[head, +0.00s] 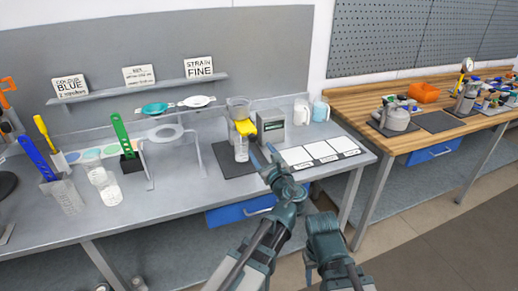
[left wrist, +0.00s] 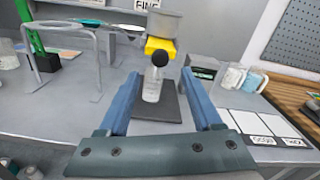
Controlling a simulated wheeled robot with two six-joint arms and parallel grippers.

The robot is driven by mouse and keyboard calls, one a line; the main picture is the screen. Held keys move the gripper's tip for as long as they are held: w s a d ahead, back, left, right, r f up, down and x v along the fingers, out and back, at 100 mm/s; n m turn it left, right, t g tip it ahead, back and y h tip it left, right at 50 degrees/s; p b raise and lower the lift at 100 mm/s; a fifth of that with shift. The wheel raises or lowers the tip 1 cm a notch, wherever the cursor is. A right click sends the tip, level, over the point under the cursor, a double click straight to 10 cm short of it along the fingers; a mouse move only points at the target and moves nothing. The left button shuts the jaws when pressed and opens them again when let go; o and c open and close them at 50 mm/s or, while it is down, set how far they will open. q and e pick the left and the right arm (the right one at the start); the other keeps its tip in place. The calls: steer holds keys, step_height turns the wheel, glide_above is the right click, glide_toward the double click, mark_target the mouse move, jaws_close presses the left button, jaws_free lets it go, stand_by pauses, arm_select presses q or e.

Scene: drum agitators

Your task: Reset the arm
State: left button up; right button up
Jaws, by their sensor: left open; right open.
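My left gripper (head: 263,156) is open and empty over the front of the grey bench, near a dark mat (head: 228,166). Its two blue fingers (left wrist: 155,100) frame a clear bottle with a black stopper (left wrist: 152,86) in the left wrist view, with the bottle beyond the fingertips and apart from them. The bottle also shows in the head view (head: 241,152), standing on the mat below a yellow part (head: 245,127) and a grey cup (head: 238,108). My right gripper (head: 309,270) is low in front of the bench, mostly hidden behind its own wrist.
A grey display box (head: 271,126), two jugs (head: 320,111) and white cards (head: 318,151) are to the right of the mat. A wooden bench (head: 400,145) stands at the right.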

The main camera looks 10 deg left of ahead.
arm_select(q)
steer(key=s+f+n+g+h, duration=0.3)
steer(key=s+f+n+g, duration=0.7)
steer(key=f+n, duration=0.4)
steer(key=s+d+f+n+g+h, duration=0.2)
steer(key=s+d+f+n+h, duration=0.1)
steer(key=s, duration=0.4)
steer(key=s+d+f+n+g+h, duration=0.2)
steer(key=s+d+f+n+g, duration=0.1)
steer(key=s+d, duration=0.4)
steer(key=shift+s+f+n+h, duration=0.4)
steer(key=shift+s+f+n, duration=0.45)
steer(key=shift+n, duration=0.35)
